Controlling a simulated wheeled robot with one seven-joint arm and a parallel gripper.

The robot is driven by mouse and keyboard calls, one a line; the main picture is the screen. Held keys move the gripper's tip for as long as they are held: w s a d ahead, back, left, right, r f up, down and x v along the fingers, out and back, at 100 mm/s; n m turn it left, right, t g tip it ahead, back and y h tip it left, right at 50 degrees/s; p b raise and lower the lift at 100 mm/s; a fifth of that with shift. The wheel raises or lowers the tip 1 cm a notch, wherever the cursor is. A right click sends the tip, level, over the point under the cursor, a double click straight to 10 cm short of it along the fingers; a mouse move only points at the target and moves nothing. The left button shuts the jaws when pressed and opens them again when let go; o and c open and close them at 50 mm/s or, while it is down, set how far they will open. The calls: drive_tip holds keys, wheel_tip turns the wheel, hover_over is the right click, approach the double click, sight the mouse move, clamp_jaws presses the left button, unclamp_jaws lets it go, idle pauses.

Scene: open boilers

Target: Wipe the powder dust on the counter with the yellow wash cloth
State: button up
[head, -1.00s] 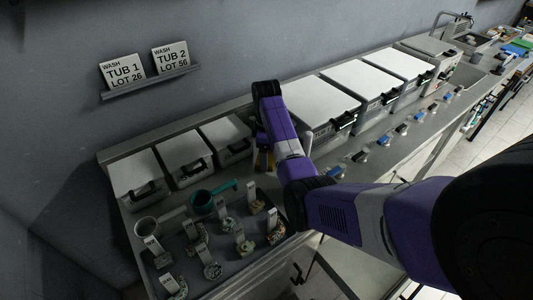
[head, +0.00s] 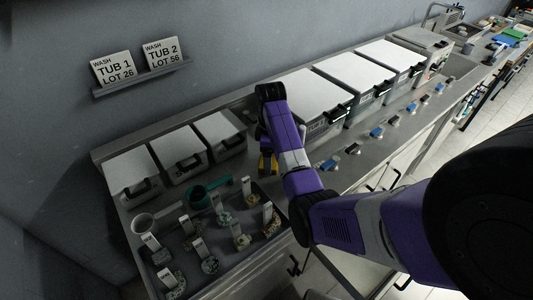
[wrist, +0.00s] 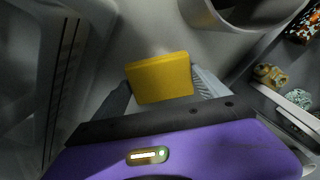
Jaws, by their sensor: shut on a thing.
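My gripper (wrist: 163,88) is shut on the yellow wash cloth (wrist: 162,76), which looks like a thick folded pad held between the two grey fingers. In the head view the cloth (head: 267,164) shows low over the counter (head: 318,152), between the small lidded tubs and the large ones; my arm partly covers the gripper there. In the wrist view bare grey counter (wrist: 150,30) lies beyond the cloth. I cannot clearly make out powder dust, nor tell whether the cloth touches the counter.
A small lidded tub (head: 221,134) stands left of my gripper and a large lidded tub (head: 307,102) right of it. Several small blue and grey items (head: 376,133) line the counter's front.

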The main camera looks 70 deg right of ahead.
drive_tip(key=shift+s+a, duration=0.45)
drive_tip(key=shift+s, duration=0.3)
drive_tip(key=shift+s+a, duration=0.45)
drive_tip(key=shift+s, duration=0.25)
drive_tip(key=shift+s+a, duration=0.4)
drive_tip(key=shift+s, duration=0.35)
drive_tip(key=c, duration=0.4)
drive_tip(key=shift+c, duration=0.7)
drive_tip(key=shift+w+d+f, duration=0.1)
drive_tip(key=shift+w+d, duration=0.35)
drive_tip(key=shift+w, duration=0.3)
drive_tip(key=shift+w+d+f, duration=0.1)
drive_tip(key=shift+w+d, duration=0.35)
drive_tip(key=shift+w, duration=0.3)
drive_tip(key=shift+w+d+r+b, duration=0.1)
drive_tip(key=shift+w+d+b, duration=0.15)
drive_tip(key=shift+w+d, duration=0.55)
drive_tip(key=shift+w+d+r+b, duration=0.2)
drive_tip(key=shift+w+d, duration=0.15)
drive_tip(key=shift+w, duration=0.8)
drive_tip(key=shift+w+d+r+b, duration=0.1)
drive_tip(key=shift+w+d+b, duration=0.15)
drive_tip(key=shift+w+d, duration=0.55)
drive_tip(key=shift+w+a, duration=0.15)
drive_tip(key=shift+a, duration=0.05)
